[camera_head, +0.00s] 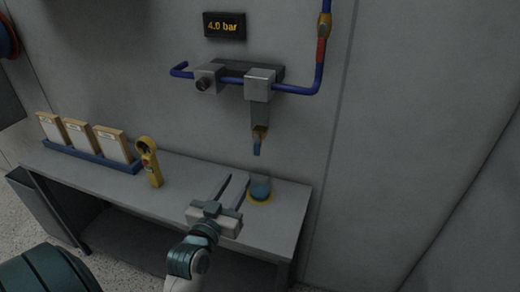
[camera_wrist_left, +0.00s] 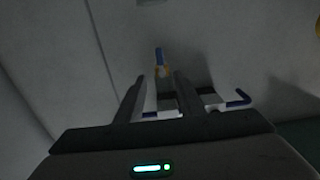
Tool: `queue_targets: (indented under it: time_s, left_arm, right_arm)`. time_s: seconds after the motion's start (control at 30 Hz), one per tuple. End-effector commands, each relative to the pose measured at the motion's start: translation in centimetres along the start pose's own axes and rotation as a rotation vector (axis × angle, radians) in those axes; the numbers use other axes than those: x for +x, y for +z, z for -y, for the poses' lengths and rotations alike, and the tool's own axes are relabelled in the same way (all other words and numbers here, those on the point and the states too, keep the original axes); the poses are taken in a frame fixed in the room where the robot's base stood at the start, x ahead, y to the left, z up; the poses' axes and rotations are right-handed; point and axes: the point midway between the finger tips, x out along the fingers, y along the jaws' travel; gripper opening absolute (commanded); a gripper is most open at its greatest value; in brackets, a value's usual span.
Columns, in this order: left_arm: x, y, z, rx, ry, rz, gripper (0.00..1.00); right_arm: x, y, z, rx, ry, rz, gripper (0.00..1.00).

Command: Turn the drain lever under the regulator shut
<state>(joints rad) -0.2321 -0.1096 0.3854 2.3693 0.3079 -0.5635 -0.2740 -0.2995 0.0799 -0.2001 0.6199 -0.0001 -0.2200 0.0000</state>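The regulator (camera_head: 259,86) sits on the blue pipe on the wall. Its grey bowl hangs below, with a yellow drain fitting (camera_head: 261,132) at the bottom. The small blue drain lever (camera_head: 257,149) points down from that fitting. In the left wrist view the lever (camera_wrist_left: 159,54) appears upside down, beyond the fingers and between their lines. My left gripper (camera_head: 238,180) is open and empty, over the bench, below and in front of the lever and apart from it. Its fingers (camera_wrist_left: 160,80) show in the left wrist view. My right gripper is out of view.
A blue-grey cup (camera_head: 260,188) stands on a yellow ring on the bench (camera_head: 185,184), close to my left fingers. A yellow handheld device (camera_head: 149,163) and a blue rack (camera_head: 90,156) of cards stand to the left. A display (camera_head: 224,26) reads 4.0 bar.

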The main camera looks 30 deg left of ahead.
Motion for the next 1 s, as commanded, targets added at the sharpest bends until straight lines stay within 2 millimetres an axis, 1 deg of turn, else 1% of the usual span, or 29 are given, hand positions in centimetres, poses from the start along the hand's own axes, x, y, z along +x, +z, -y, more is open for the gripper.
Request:
queue_targets:
  time_s: [0.27, 0.47, 0.67, 1.0]
  left_arm:
    - [0.4, 0.0, 0.0, 0.0, 0.001, 0.002, 0.34]
    - [1.9, -0.1, 0.0, 0.001, 0.001, 0.001, 0.34]
    - [4.9, -0.2, 0.0, 0.0, 0.001, 0.001, 0.34]
    - [11.1, -0.2, 0.0, -0.001, 0.001, 0.003, 0.34]
  right_arm:
    - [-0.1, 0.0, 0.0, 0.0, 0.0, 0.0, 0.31]
    - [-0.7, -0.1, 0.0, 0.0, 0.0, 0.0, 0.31]
    - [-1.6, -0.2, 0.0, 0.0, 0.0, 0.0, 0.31]
    - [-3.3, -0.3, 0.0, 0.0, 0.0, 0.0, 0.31]
